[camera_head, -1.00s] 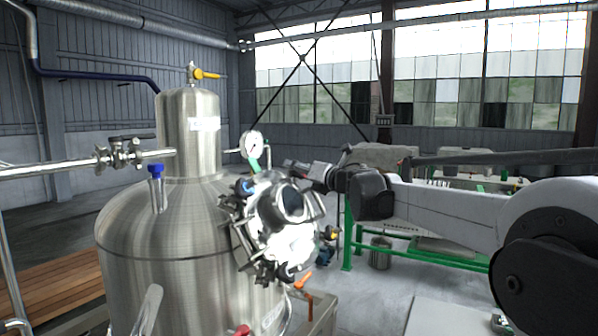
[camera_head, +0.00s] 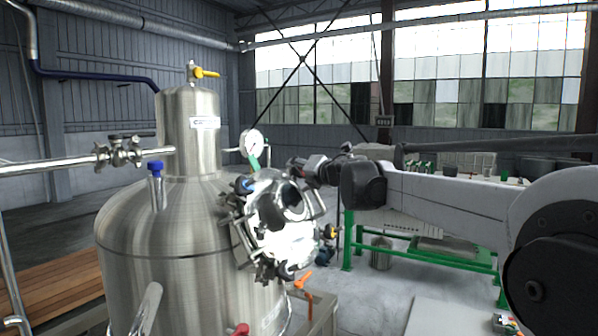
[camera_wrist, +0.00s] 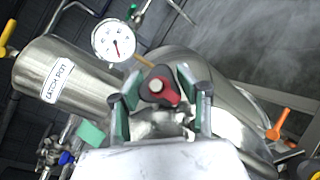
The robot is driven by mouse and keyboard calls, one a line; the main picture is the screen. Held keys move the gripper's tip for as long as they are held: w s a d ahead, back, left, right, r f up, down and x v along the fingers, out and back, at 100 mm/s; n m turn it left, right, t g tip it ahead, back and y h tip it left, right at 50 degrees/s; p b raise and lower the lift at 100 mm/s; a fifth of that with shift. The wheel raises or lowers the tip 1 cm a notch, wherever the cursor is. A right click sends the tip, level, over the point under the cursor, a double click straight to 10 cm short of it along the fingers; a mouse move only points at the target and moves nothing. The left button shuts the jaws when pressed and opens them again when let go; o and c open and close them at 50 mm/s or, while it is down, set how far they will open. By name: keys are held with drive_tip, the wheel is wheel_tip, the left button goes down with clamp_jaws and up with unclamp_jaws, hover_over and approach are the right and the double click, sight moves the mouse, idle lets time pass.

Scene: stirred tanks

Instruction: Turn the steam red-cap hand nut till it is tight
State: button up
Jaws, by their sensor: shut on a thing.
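The hand nut (camera_wrist: 158,88), a dark lobed knob with a red cap, shows in the middle of the wrist view. My gripper (camera_wrist: 161,100) has its two green-padded fingers on either side of the nut and is shut on it. The exact contact of the pads is partly hidden by the fingers. In the head view my gripper (camera_head: 302,168) reaches in from the right at the top right of the round hatch (camera_head: 285,215) on the steel tank (camera_head: 160,250). The nut cannot be made out there.
A pressure gauge (camera_head: 251,143) stands close behind the hatch, with a green tag below it. A steel cylinder labelled "CATCH POT" (camera_wrist: 62,80) lies left in the wrist view. An orange-handled valve (camera_head: 303,282) sits below the hatch. A green-framed bench (camera_head: 420,250) stands behind my arm.

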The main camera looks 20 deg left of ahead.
idle(0.3)
drive_tip(key=o, duration=1.2)
drive_tip(key=v, duration=1.2)
